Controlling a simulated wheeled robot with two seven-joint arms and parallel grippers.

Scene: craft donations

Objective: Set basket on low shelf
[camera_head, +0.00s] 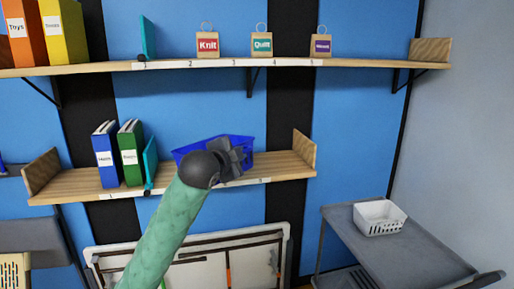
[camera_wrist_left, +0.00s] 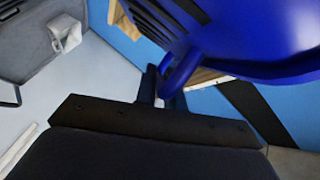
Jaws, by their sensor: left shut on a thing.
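The blue basket (camera_head: 240,143) is at the right part of the low shelf (camera_head: 80,184) in the head view, partly hidden behind my left gripper (camera_head: 232,160). My left gripper is shut on the basket's rim or handle. In the left wrist view the blue basket (camera_wrist_left: 275,35) fills the upper right, with its edge between the two fingers (camera_wrist_left: 172,92). I cannot tell whether the basket touches the shelf board or hangs just above it. My right gripper is in neither view.
Blue binder (camera_head: 106,158), green binder (camera_head: 131,152) and teal bookend (camera_head: 151,160) stand left of the basket. A wooden end board (camera_head: 304,149) closes the right end. The upper shelf (camera_head: 180,65) holds bags. A grey cart (camera_head: 420,255) carries a white basket (camera_head: 380,218).

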